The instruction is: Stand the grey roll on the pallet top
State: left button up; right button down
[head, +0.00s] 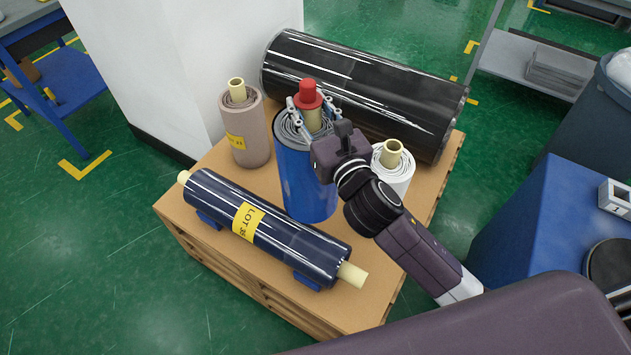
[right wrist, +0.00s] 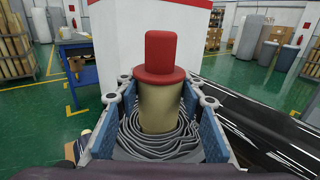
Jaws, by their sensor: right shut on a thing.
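My right gripper (head: 310,115) is shut on the yellowish core of an upright roll (head: 308,180). This roll is blue outside with grey wound layers on top, and a red plug (head: 309,92) caps its core. In the right wrist view the core (right wrist: 160,108) stands between the blue finger pads. The roll is over the middle of the wooden pallet top (head: 355,300); I cannot tell whether its base touches. A grey-brown roll (head: 246,130) with a yellow label stands upright at the pallet's left back. No roll here is plainly grey outside. My left gripper is not in view.
A navy roll (head: 285,238) lies on blue chocks along the front. A large black roll (head: 365,90) lies along the back. A white roll (head: 397,170) stands at the right, partly behind my arm. A white pillar (head: 180,60) rises behind the pallet.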

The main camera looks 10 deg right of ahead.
jog(key=w+a+f+b, duration=0.1)
jog(key=w+f+b, duration=0.3)
jog(key=w+b, duration=0.55)
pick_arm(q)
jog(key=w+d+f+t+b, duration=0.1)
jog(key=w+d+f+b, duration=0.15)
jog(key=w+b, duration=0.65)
pick_arm(e)
jog(key=w+d+r+h+p, duration=0.1)
jog(key=w+d+r, duration=0.1)
jog(key=w, duration=0.4)
jog(key=w+d+r, duration=0.2)
jog(key=w+d, duration=0.1)
jog(key=w, duration=0.3)
pick_arm(q)
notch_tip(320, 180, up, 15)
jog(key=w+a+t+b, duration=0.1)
jog(key=b, duration=0.5)
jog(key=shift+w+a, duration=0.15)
pick_arm(e)
notch_tip(320, 180, down, 20)
jog(key=shift+s+f+m, duration=0.15)
jog(key=shift+s+m, duration=0.05)
jog(key=shift+m, duration=0.1)
